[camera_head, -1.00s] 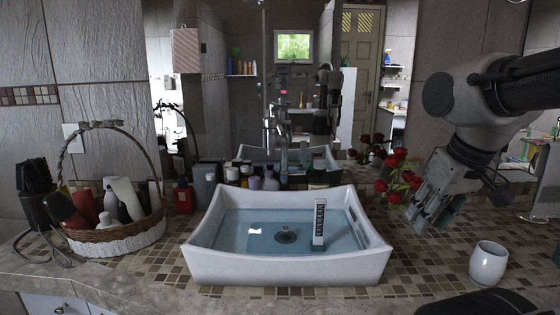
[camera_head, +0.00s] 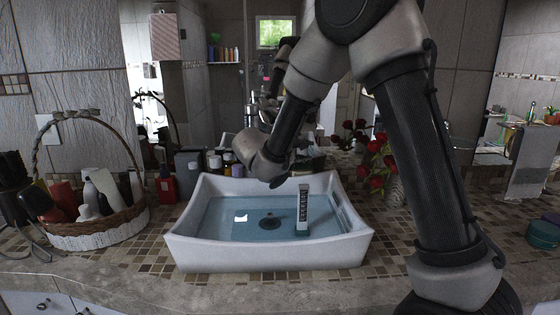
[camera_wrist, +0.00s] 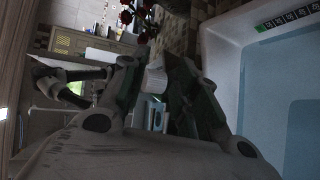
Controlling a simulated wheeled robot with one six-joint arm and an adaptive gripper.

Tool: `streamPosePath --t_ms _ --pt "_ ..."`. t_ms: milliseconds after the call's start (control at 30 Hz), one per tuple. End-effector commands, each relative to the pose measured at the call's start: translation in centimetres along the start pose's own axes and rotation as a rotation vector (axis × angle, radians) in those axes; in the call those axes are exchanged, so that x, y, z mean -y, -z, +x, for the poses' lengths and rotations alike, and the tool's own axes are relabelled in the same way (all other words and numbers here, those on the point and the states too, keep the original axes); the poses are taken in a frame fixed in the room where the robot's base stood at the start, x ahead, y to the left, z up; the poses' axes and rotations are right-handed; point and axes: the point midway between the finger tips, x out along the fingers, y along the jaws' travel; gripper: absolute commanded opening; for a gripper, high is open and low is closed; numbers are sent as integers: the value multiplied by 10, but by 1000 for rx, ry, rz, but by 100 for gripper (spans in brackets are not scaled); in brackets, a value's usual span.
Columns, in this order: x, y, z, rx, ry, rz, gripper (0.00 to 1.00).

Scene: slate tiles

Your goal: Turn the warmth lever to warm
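The warmth lever is not clearly visible. In the head view my arm covers the place behind the basin where the tap stood earlier. My gripper's wrist (camera_head: 265,165) is over the back edge of the white basin (camera_head: 270,258), and its fingers are hidden there. In the wrist view my gripper (camera_wrist: 156,68) has its two fingers apart. A small pale thing (camera_wrist: 155,80) shows between them; I cannot tell what it is or whether they touch it. An upright strip with a row of marks (camera_head: 303,210) stands in the basin, and it also shows in the wrist view (camera_wrist: 290,18).
A wicker basket (camera_head: 98,232) of bottles stands at the left. Several bottles and a red one (camera_head: 166,186) line the back of the basin. Red roses (camera_head: 377,165) stand right of it, close to my arm. A mirror covers the back wall.

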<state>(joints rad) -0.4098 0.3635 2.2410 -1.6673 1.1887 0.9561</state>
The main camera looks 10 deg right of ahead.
Motion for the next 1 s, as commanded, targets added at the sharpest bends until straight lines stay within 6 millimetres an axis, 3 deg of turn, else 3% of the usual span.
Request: streamPosePath --t_ms 33,100,267,367,800,1000 --pt "16 26 -5 -54 -30 -28 31" --pt "32 55 -13 -125 -68 -51 31" --pt "54 90 -25 -219 -107 -73 31" --pt "56 96 -21 -233 -113 -74 31" --pt "49 110 42 -231 -112 -75 31" --pt "48 112 49 -232 -112 -76 31"
